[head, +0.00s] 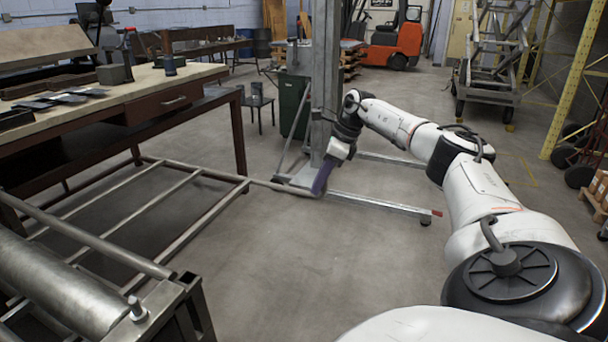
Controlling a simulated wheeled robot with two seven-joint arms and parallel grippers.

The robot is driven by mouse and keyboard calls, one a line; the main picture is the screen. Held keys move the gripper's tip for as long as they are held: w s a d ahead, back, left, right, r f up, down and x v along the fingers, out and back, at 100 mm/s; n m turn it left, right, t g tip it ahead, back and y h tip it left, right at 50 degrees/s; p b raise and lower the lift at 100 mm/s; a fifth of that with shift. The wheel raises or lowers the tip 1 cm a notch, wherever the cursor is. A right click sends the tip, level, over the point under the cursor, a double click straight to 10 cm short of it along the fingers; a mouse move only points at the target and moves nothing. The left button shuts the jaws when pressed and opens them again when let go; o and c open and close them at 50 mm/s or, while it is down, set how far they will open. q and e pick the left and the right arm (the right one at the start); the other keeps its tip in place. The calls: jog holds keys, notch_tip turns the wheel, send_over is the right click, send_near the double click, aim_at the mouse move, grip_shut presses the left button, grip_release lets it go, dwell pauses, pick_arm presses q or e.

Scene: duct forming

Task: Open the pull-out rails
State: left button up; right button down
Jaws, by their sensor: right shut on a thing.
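The pull-out rails (170,199) are a low frame of grey metal tubes on the left. They reach from the roller machine at the lower left out over the floor, under the workbench side. A cross tube (268,184) runs along their far end and sticks out to the right. My right gripper (321,183), with purple fingers, is shut on the right end of this tube. Its fingers hide the tube's tip. My left gripper is out of view.
The metal roller (60,290) and its frame fill the lower left. A workbench (110,107) stands beyond the rails. A steel post (325,80) with low floor legs (385,204) stands just behind my right gripper. The middle floor is clear.

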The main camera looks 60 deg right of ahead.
jog(key=shift+w, duration=0.1)
jog(key=c, duration=1.7)
grip_release()
jog(key=shift+c, duration=0.2)
jog(key=p+v, duration=0.1)
jog(key=v, duration=0.9)
jog(key=shift+r, duration=0.2)
